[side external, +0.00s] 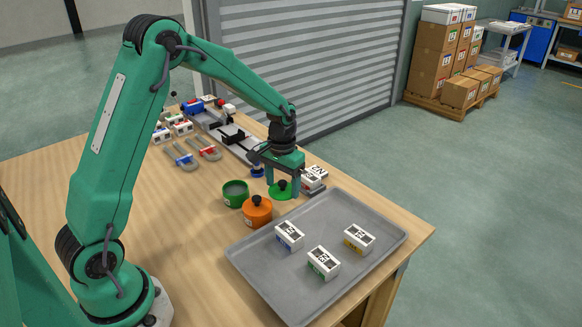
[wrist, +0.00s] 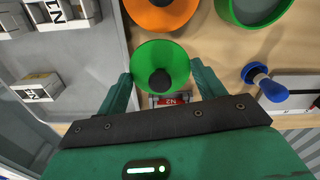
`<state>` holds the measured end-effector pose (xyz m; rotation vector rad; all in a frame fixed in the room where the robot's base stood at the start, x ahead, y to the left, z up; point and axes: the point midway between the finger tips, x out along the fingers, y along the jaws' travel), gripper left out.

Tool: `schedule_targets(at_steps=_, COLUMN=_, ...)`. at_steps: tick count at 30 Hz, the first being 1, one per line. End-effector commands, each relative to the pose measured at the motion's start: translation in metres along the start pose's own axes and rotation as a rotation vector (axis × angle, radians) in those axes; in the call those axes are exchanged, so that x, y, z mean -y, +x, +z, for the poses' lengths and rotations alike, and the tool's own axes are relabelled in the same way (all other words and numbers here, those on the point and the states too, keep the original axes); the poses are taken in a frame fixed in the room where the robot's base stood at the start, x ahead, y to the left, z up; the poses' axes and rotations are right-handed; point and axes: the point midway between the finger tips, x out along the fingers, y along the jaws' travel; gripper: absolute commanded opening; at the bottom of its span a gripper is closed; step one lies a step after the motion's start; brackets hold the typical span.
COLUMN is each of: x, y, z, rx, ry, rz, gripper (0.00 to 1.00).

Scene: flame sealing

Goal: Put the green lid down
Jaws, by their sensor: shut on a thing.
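My gripper (side external: 283,188) points down and is shut on the green lid (side external: 274,192), a shallow green disc with a black knob on top. In the wrist view the lid (wrist: 160,52) lies between the two green fingers (wrist: 161,78), which flank its rim. The lid is close to the tabletop; I cannot tell whether it touches the wood. The open green pot (side external: 235,194) stands just left of the lid, uncovered; part of it shows in the wrist view (wrist: 258,10).
An orange pot with its lid on (side external: 257,212) stands close by, in front. A grey tray (side external: 300,275) with several small labelled boxes lies at the right. A blue-knobbed part (side external: 257,172) and labelled boxes (side external: 313,178) are near the gripper. Clamps (side external: 206,150) lie farther back. The left tabletop is clear.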

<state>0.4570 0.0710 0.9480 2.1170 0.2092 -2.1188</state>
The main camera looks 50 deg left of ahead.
Motion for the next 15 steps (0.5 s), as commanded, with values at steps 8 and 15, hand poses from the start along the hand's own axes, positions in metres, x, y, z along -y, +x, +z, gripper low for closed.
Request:
schedule_targets(at_steps=8, x=0.013, y=0.009, z=-0.008, rx=-0.001, ry=0.001, rz=0.000, gripper=0.47)
schedule_targets(at_steps=15, x=0.013, y=0.017, z=-0.007, rx=0.002, ry=0.001, rz=0.000, gripper=0.47)
